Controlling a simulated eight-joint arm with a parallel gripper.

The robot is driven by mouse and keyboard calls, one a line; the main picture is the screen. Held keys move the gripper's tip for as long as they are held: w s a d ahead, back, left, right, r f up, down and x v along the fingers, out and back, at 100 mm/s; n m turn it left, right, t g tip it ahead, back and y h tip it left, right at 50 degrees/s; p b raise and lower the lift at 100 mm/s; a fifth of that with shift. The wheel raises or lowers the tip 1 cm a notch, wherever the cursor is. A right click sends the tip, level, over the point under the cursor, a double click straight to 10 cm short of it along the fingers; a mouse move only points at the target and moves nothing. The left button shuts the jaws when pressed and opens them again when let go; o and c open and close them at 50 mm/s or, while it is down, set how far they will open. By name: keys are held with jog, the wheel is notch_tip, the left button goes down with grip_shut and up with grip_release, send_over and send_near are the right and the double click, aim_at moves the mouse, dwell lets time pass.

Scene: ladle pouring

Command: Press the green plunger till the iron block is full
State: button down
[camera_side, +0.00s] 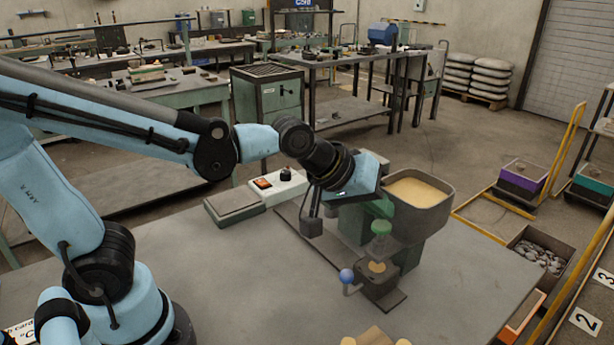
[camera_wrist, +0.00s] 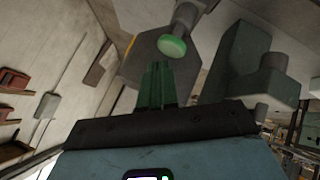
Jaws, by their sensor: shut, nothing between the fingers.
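The green plunger (camera_side: 381,228) stands out from the front of a green dispenser below its hopper. In the wrist view its round green cap (camera_wrist: 172,45) lies just past my fingertips. My gripper (camera_wrist: 158,66) is shut and empty, its green fingers together. They look close to the cap; I cannot tell whether they touch it. The iron block (camera_side: 378,284) sits below the plunger with some tan material (camera_side: 376,267) showing at its top. How full it is inside is hidden.
The hopper (camera_side: 447,207) beside my wrist holds tan sand (camera_side: 417,191). A blue ball knob (camera_side: 346,276) sticks out left of the block. The table is clear at the front left.

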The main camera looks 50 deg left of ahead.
aim_at(375, 225)
jog(key=shift+r, duration=0.35)
jog(key=shift+r, duration=2.4)
jog(key=s+a+f+m+g+y, duration=0.1)
jog(key=s+a+f+m+y, duration=0.1)
jog(key=s+a+f+m, duration=0.3)
jog(key=s+a+f, duration=0.3)
jog(key=s+a, duration=0.1)
jog(key=a, duration=0.1)
jog(key=shift+s+a+f+g+y, duration=0.25)
jog(key=shift+s+f+g+y, duration=0.05)
jog(key=shift+g+y, duration=0.1)
